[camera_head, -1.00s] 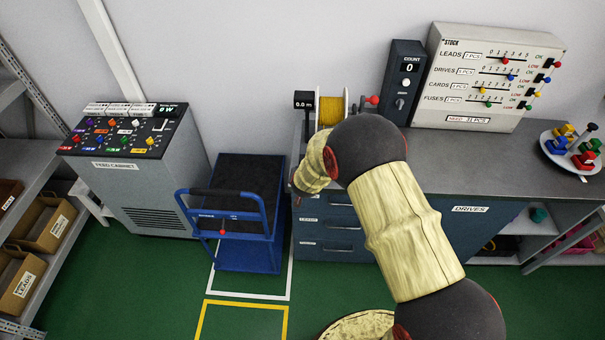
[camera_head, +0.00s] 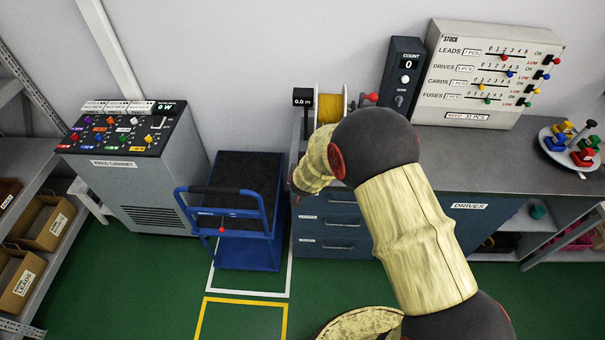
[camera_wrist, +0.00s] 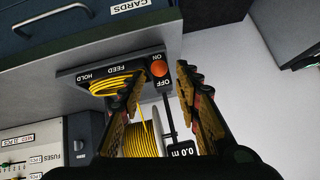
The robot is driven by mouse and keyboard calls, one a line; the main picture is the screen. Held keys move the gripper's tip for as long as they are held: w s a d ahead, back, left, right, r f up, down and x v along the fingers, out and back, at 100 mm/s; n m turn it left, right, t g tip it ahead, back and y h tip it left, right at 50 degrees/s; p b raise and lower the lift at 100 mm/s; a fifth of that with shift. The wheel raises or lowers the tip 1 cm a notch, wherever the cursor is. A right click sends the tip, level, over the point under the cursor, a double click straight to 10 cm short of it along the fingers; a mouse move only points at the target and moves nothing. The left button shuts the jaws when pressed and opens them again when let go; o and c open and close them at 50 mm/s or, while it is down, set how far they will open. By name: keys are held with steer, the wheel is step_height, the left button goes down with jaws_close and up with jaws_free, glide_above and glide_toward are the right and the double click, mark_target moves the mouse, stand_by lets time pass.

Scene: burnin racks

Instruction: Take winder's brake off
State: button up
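The winder carries a spool of yellow cable (camera_head: 328,108) on the bench; the spool also shows in the wrist view (camera_wrist: 142,137). In the wrist view, a dark panel lettered FEED, HOLD, ON and OFF (camera_wrist: 112,73) has an orange-red knob (camera_wrist: 159,68) beside the ON and OFF words; I cannot tell which setting it is at. My gripper (camera_wrist: 158,82) is open, its fingers on either side of the knob in this view; contact is not clear.
A 0.0 m display (camera_head: 303,97) and a red ball (camera_head: 372,98) are near the spool. A COUNT box (camera_head: 403,75) and STOCK board (camera_head: 490,75) stand to the right. A blue cart (camera_head: 248,257) stands left of the bench drawers (camera_head: 335,222).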

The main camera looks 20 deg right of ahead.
steer(key=v, duration=0.8)
steer(key=shift+s+r, duration=0.15)
steer(key=shift+s, duration=0.1)
